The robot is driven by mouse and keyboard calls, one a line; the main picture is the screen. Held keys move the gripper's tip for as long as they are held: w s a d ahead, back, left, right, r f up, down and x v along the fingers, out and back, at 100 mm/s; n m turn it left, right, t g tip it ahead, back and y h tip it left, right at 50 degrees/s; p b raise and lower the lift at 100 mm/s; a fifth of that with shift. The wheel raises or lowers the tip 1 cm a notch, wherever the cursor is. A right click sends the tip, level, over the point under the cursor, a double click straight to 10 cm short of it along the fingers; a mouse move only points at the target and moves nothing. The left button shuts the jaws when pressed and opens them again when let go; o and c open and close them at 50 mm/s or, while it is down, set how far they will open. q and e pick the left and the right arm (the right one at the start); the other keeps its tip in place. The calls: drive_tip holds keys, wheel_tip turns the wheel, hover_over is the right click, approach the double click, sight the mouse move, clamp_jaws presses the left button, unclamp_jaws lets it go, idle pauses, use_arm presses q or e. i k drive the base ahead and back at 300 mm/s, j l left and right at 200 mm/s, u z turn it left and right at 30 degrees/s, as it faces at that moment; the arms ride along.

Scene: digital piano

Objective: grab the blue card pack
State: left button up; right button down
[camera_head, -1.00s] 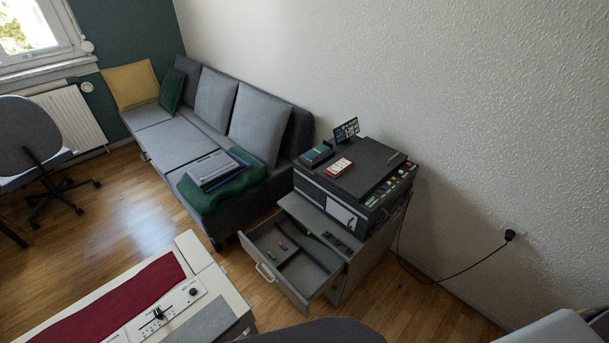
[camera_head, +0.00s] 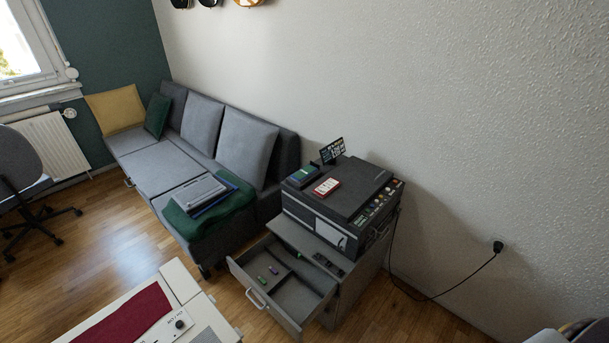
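A small blue and dark pack (camera_head: 303,174), which looks like the blue card pack, lies on top of the black printer (camera_head: 352,187) at its back left corner. A red and white pack (camera_head: 326,187) lies beside it, nearer the front. The printer stands on a grey drawer cabinet (camera_head: 362,291). Neither of my grippers is in view, so I cannot see their state.
The cabinet's drawer (camera_head: 268,298) is pulled out, with small green and purple items inside. A grey sofa (camera_head: 160,155) stands behind, left. A white piano (camera_head: 190,290) with a red cloth is at the lower left. A power cable (camera_head: 440,293) runs right.

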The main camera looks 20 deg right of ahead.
sight(306, 173)
drive_tip(key=i+l+z, duration=0.2)
drive_tip(key=l, duration=0.2)
drive_tip(key=l+z, duration=0.25)
drive_tip(key=l, duration=0.2)
drive_tip(key=i+l+z, duration=0.2)
drive_tip(key=l, duration=0.15)
drive_tip(key=i+l+z, duration=0.2)
drive_tip(key=l, duration=0.15)
drive_tip(key=i+l+z, duration=0.1)
drive_tip(key=l+z, duration=0.15)
drive_tip(key=l, duration=0.1)
